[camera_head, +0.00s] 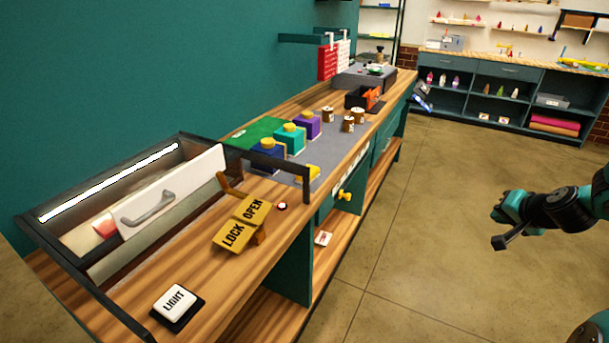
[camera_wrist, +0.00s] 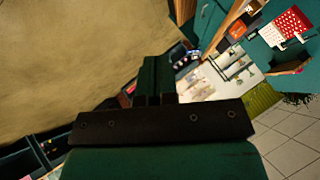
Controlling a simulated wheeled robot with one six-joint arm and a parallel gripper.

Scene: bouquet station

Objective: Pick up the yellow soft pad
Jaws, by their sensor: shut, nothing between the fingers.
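A small yellow piece (camera_head: 313,173), which looks like the yellow soft pad, lies on the grey mat (camera_head: 330,150) of the long workbench in the head view. The black frame of the display case partly hides it, so its full shape is unclear. My gripper (camera_head: 499,229) is over the open floor at the right, well away from the bench and the pad. In the wrist view my gripper's fingers (camera_wrist: 157,75) are together and empty. I cannot make out the pad in the wrist view.
Blue (camera_head: 268,152), teal (camera_head: 290,139) and purple (camera_head: 308,125) blocks stand beside the yellow piece. The black-framed case (camera_head: 275,163) stands in front of it. A yellow LOCK/OPEN lever (camera_head: 240,222) and a LIGHT switch (camera_head: 174,302) are on the bench. The floor (camera_head: 430,200) between is clear.

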